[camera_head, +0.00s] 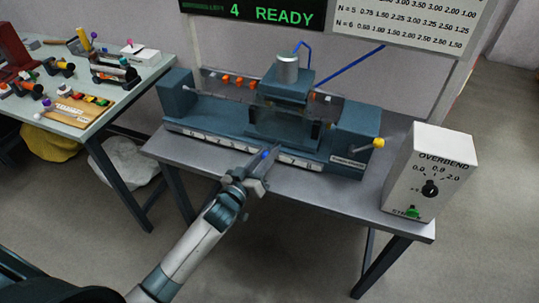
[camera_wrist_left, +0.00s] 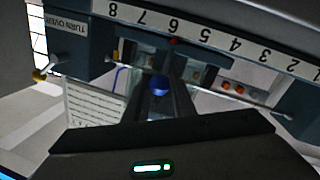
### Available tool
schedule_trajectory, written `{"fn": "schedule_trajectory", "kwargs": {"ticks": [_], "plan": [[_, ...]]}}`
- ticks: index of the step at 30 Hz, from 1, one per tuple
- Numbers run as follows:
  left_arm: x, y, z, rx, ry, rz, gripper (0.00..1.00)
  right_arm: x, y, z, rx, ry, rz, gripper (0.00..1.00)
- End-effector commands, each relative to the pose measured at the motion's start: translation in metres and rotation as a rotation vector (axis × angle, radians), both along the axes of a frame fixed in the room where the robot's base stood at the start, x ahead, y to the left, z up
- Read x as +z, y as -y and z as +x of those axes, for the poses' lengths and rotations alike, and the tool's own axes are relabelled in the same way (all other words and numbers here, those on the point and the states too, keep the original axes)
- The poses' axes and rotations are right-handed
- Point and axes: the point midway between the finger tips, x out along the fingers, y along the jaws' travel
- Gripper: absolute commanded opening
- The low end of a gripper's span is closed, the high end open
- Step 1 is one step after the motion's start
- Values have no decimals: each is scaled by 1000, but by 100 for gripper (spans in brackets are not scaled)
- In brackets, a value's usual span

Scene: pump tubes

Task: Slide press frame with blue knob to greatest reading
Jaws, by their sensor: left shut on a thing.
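The blue knob (camera_head: 264,154) sits at the front of the dark teal press frame (camera_head: 284,125). My left gripper (camera_head: 266,152) reaches it from the front and is shut on the knob; in the left wrist view the knob (camera_wrist_left: 159,85) shows between the two fingers. A white number scale (camera_wrist_left: 204,37) appears upside down in that view, with 8 towards the picture's left. A small red mark (camera_wrist_left: 173,41) lies close to the 6. In the head view, 7 and 8 show right of my gripper. My right gripper is not in view.
The machine's right end block (camera_head: 352,130) has a yellow-tipped handle (camera_head: 378,143). A white OVERBEND box (camera_head: 430,172) with a black dial and green button stands at the table's right. A side table (camera_head: 110,92) with tools is at left. The display (camera_head: 250,12) reads "4 READY".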

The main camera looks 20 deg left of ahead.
Motion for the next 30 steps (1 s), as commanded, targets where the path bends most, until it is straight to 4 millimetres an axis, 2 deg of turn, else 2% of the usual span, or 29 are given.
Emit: {"fn": "schedule_trajectory", "kwargs": {"ticks": [1,6,16,17,18,19,30], "plan": [[2,-12,1,5,-1,3,0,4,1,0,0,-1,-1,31],[2,-40,2,5,-1,2,0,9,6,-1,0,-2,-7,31],[1,-44,2,3,2,0,0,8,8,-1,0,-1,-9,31],[1,-44,2,3,2,0,28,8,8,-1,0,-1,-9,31],[1,-44,2,3,2,0,37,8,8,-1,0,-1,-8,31],[1,-44,2,3,2,0,41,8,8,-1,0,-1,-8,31],[0,-45,0,4,1,1,41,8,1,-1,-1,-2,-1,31]]}}
